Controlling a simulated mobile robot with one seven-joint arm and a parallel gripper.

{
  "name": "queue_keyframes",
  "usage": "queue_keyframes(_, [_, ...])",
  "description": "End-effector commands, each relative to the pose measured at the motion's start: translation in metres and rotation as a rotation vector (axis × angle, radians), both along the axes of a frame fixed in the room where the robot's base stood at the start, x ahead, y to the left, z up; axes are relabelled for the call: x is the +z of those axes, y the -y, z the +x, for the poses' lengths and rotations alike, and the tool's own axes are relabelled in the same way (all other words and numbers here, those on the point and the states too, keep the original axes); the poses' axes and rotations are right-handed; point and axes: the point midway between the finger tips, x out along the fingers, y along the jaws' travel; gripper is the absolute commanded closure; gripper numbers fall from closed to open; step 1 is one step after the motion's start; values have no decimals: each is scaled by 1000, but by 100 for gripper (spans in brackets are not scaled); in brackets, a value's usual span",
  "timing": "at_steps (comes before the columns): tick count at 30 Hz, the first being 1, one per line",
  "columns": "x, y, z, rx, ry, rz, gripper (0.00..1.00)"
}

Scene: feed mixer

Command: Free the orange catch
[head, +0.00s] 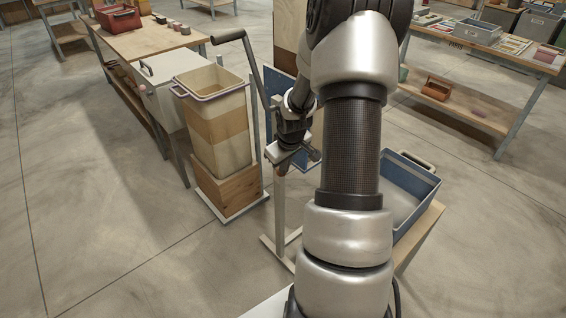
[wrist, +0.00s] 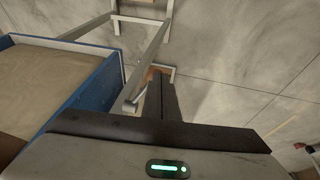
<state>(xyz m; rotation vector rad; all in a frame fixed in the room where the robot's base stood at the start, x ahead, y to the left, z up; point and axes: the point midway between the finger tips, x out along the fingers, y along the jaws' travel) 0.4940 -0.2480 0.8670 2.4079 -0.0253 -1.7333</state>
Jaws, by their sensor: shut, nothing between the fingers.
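My gripper (head: 283,166) is above a thin pale post (head: 280,210) in the head view, left of my forearm. In the wrist view my gripper (wrist: 162,85) has its dark fingers together, with nothing seen between them. A small orange-brown patch (wrist: 151,73) shows just beyond the fingertips, beside a grey metal frame (wrist: 150,50). I cannot tell whether this patch is the orange catch, or whether the fingers touch it. No clear orange catch shows in the head view, where my arm hides part of the middle.
A tall cream and wood bin (head: 215,130) stands left of my gripper, with a dark bent lever (head: 252,65) beside it. A blue tray (head: 425,205) is on the right. A blue-edged panel or box (wrist: 92,88) is close at left in the wrist view. Open floor lies at left.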

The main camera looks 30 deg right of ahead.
Motion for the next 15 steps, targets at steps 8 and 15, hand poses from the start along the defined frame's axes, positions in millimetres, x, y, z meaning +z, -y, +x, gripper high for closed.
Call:
queue_keyframes(8, [-20, 0, -3, 2, -1, -1, 100])
queue_keyframes(15, [-26, 0, -3, 1, 0, 0, 100])
